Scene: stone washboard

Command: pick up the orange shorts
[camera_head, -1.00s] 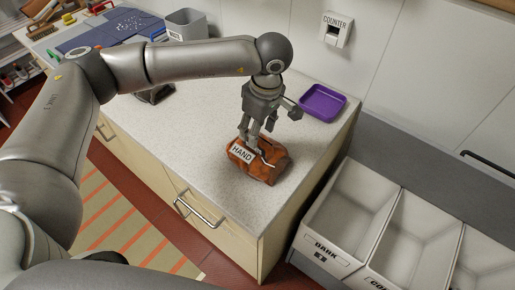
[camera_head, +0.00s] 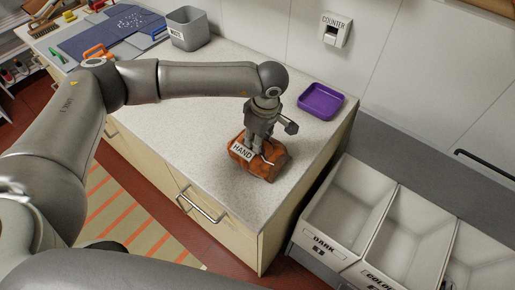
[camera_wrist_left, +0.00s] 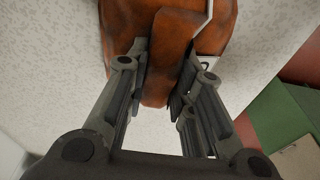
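The orange shorts (camera_head: 269,168) are a crumpled rust-orange bundle on the speckled counter, with a white label reading HAND at the left side. My left gripper (camera_head: 254,146) points down into the top of the bundle. In the left wrist view, the fingers (camera_wrist_left: 161,85) are drawn in on both sides of a fold of the shorts (camera_wrist_left: 175,40), and their pads appear to touch it. The shorts rest on the counter. The far fingertips are partly hidden by cloth. My right gripper is not in view.
A purple tray (camera_head: 322,100) lies behind the shorts, below a COUNTER switch (camera_head: 334,29). A grey waste bin (camera_head: 188,29) stands at the back left. Pale bins, including the DARK bin (camera_head: 325,243), stand at the lower right. The counter (camera_head: 205,125) is clear left of the shorts.

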